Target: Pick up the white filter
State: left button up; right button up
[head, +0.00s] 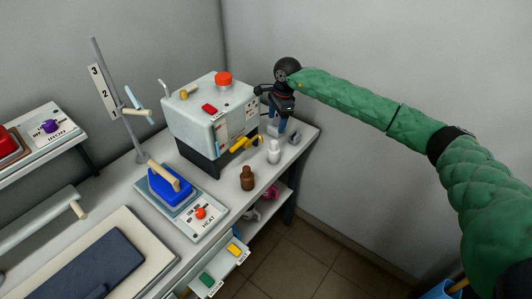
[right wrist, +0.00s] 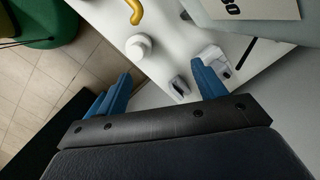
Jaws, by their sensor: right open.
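My right gripper (head: 282,124) hangs fingers-down over the table's far right corner, beside the grey machine. In the right wrist view its two blue fingers (right wrist: 161,69) are spread apart with nothing held between them. A second white piece (right wrist: 208,55) lies just beyond that finger. I cannot tell for sure which of these is the white filter. My left gripper is out of view.
The grey machine (head: 209,112) with a red knob and yellow handle (head: 243,144) stands left of the gripper. The wall is close behind; the table edge drops to the floor.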

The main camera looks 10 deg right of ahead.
aim_at(274, 141)
jog(key=shift+n+g+h, duration=0.3)
jog(key=shift+h, duration=0.5)
jog(key=s+f, duration=0.1)
jog(key=s+a+f, duration=0.1)
jog(key=f, duration=0.1)
jog(key=s+f, duration=0.1)
jog(key=shift+a+f, duration=0.15)
jog(key=shift+a, duration=0.25)
jog(key=shift+f, duration=0.4)
notch_tip(274, 141, down, 2)
jog(key=shift+f, duration=0.1)
jog(key=f, duration=0.4)
jog(key=shift+s+f, duration=0.2)
jog(key=shift+f, duration=0.3)
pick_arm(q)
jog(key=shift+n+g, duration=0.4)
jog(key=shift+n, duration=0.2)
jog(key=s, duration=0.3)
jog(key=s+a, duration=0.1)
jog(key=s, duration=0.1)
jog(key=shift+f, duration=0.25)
pick_arm(e)
jog(key=c, duration=1.1)
